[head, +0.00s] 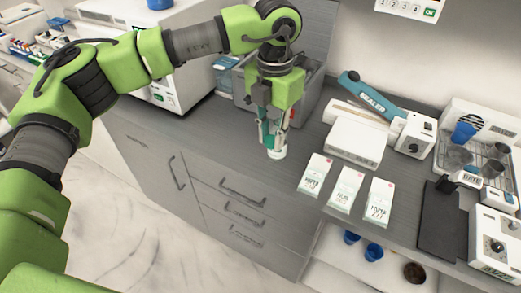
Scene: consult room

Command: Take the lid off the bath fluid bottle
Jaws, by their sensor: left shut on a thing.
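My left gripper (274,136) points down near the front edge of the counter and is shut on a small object. A white round end (277,153) of this object shows below the fingertips, with some teal between the fingers. The fingers hide the rest, so I cannot tell whether this is the bath fluid bottle, its lid or both together. No other bottle can be clearly made out as the bath fluid bottle. My right gripper is not in view.
A grey bin (308,98) stands behind the gripper. Three labelled packets (345,188) lie to its right, by a white box (356,140) and a teal sealer (368,100). A rack with cups (490,150) stands far right. Drawers (240,205) are below the counter (215,135).

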